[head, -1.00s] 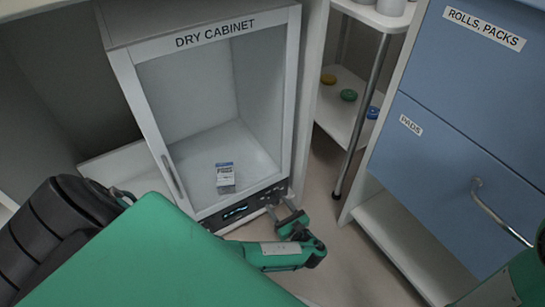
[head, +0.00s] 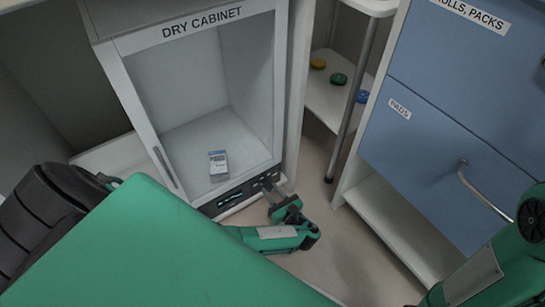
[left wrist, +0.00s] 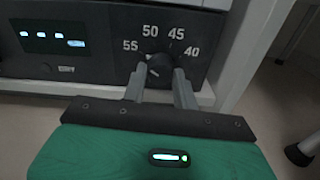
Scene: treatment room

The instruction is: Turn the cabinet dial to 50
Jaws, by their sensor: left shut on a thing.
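The dry cabinet (head: 205,32) has a dark control panel with a lit display (head: 231,199) along its lower front. In the left wrist view, the black dial (left wrist: 159,68) sits on this panel, with 55, 50, 45 and 40 printed around its upper side. My left gripper (left wrist: 160,76) is shut on the dial, one finger on each side of it. It also shows in the head view (head: 271,190) at the panel's right end. A small pale mark shows on the dial, but its exact setting is unclear. My right arm enters at lower right; its gripper is out of view.
A small box (head: 218,165) stands inside the cabinet behind the door. A blue drawer unit (head: 430,150) stands to the right. Between them is a white shelf trolley (head: 325,100) with coloured rolls. Open floor lies in front of the drawers.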

